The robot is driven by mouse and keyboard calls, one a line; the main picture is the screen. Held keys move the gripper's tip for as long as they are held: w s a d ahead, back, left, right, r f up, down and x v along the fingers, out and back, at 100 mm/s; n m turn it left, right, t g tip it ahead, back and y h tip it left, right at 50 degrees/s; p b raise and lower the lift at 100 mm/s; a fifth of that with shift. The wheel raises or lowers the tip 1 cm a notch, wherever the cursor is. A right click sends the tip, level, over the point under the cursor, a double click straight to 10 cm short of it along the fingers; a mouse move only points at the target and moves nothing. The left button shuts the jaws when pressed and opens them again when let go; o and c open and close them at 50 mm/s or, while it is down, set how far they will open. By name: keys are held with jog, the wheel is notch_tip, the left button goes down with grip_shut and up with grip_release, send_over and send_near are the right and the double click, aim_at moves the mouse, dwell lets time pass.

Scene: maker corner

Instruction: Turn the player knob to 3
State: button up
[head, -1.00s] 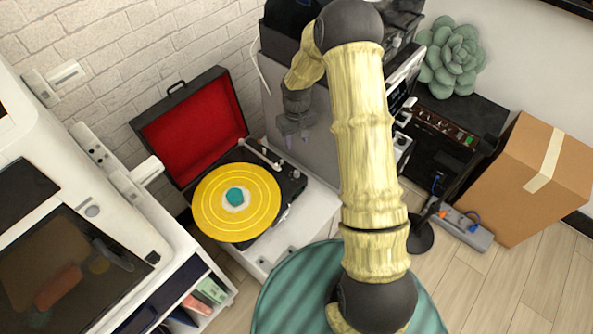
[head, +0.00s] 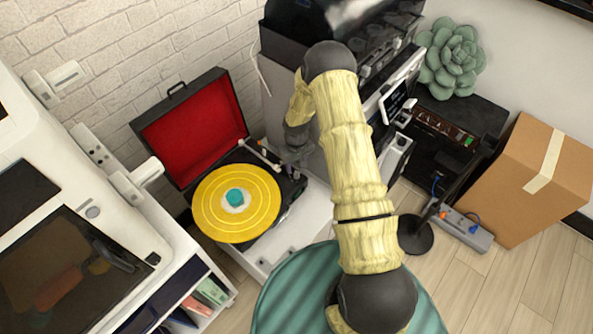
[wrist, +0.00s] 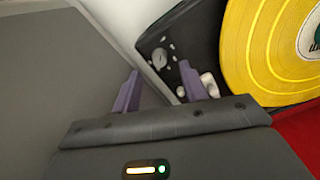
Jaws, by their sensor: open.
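The record player (head: 258,228) is a black deck with an open red-lined lid and a yellow record (head: 215,215) on its platter. In the wrist view, the deck corner (wrist: 150,42) carries a round grey knob (wrist: 160,58) on a dial, with smaller metal parts near it. The dial's numbers are too small to read. My gripper (wrist: 160,88) has two purple fingers spread apart with nothing between them; the knob shows beyond the fingertips, apart from them. In the head view my gripper (head: 296,154) is above the deck's back right corner, partly covering the controls.
A grey cabinet (head: 279,107) with a dark machine on top stands close to the right of the player. The player rests on a white stand (head: 312,212). A green round table (head: 285,292) is in front. A cardboard box (head: 520,180) stands at the right.

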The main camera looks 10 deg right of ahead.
aim_at(296, 173)
notch_tip(296, 173, down, 4)
jog(key=shift+f, duration=0.1)
grip_shut()
